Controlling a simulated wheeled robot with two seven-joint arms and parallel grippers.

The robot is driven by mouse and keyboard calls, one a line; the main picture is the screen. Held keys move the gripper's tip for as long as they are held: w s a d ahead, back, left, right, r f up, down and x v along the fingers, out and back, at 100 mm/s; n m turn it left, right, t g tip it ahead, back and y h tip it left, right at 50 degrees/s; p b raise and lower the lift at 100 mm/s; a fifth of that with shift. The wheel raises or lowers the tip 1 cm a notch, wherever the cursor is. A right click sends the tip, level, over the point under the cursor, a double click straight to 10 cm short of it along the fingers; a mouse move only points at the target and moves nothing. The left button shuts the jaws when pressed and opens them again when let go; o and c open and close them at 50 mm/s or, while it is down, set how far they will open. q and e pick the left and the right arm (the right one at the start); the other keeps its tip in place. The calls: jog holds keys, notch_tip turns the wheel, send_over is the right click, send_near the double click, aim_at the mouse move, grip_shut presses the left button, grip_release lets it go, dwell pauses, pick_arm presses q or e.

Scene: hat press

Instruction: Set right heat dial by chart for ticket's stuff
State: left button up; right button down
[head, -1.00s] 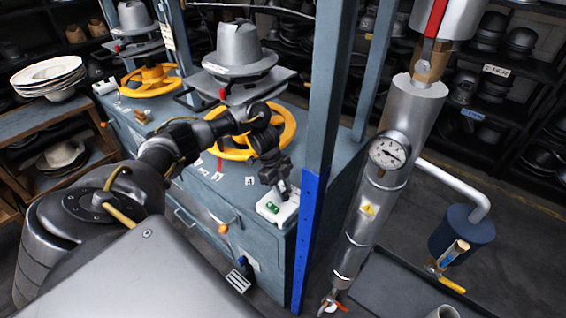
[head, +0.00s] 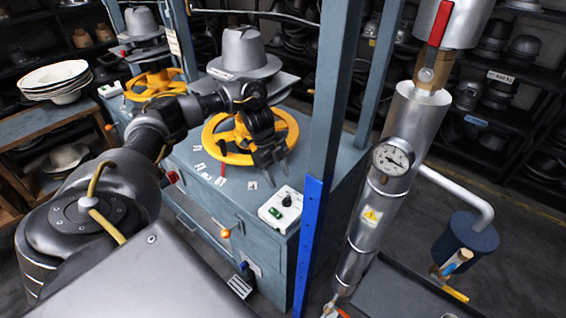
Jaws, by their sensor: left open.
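The right heat dial (head: 287,200) is a small black knob on a white box (head: 272,212) with a green display, at the front right corner of the blue-grey bench. Its pointer setting is too small to read. My left gripper (head: 269,178) is open and empty, fingers down, in front of the yellow handwheel and apart from the dial, to its upper left. A pale tag (head: 173,41) hangs by the left press; I cannot tell if it is the ticket, and its writing is unreadable. I cannot make out the chart. My right gripper is not in view.
The right press has a yellow handwheel (head: 222,137) under a grey hat form (head: 243,50). A blue-edged post (head: 307,240) stands close right of the dial box. A steel pipe with a gauge (head: 393,158) rises further right. Small white labels (head: 252,185) lie on the bench top.

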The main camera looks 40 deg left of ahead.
pick_arm(q)
jog(key=shift+v, duration=1.25)
